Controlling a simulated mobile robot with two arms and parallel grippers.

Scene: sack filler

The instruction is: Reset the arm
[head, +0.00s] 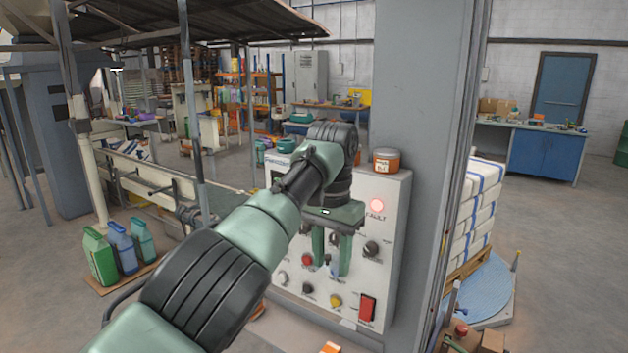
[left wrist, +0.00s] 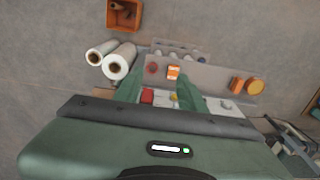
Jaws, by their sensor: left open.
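My left arm reaches in from the lower left of the head view. Its green gripper (head: 332,266) hangs with both fingers pointing down, in front of the control panel (head: 395,215). The fingers are apart, with nothing visible between them. They hide part of the panel's face; I cannot tell whether they touch it. In the left wrist view the gripper (left wrist: 160,85) shows two spread fingers over the panel. My right gripper is not in view.
An orange jar (head: 386,161) stands on top of the panel. A grey column (head: 420,120) rises just behind it. Stacked white sacks (head: 480,205) stand at right. Green and blue jugs (head: 120,248) stand on a board at left. Open floor (head: 560,240) lies at far right.

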